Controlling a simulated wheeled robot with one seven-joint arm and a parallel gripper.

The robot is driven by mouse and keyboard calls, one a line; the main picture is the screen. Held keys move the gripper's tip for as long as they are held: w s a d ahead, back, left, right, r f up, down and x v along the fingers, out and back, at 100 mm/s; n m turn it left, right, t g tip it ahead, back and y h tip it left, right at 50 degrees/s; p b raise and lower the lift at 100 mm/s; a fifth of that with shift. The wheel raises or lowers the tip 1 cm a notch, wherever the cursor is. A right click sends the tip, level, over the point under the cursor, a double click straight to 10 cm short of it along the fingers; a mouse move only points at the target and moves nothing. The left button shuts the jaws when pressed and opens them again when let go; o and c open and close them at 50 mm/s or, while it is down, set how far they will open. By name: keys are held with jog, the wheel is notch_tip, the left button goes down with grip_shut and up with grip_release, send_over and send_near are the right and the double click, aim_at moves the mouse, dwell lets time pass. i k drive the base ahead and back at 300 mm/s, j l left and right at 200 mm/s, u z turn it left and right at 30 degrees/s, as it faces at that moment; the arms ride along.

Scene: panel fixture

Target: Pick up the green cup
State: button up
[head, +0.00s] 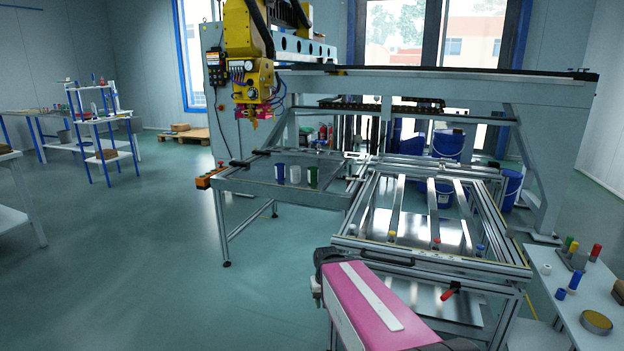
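A small green cup (313,178) stands upright on a grey metal table (246,182) in the middle distance, left of centre. It is the rightmost of three cups in a row. A white cup (295,175) stands just left of it, and a dark blue cup (280,173) stands left of that. The green cup is small in the view, and its far side is hidden. My gripper is not visible in the head view.
A metal panel frame (420,262) with rails stands right of the cups' table. A yellow gantry head (250,80) hangs behind the table. A white side table (580,318) holds coloured parts at right. The floor at left is open.

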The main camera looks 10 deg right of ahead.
aim_at(313, 176)
jog(key=i+j+z, duration=0.2)
jog(key=j, duration=0.8)
jog(key=j+z, duration=0.25)
jog(key=j, duration=0.75)
jog(key=i+j+z, duration=0.2)
jog(key=i+j, duration=0.25)
jog(key=i+j+z, duration=0.25)
jog(key=j, duration=0.3)
jog(key=i, duration=0.1)
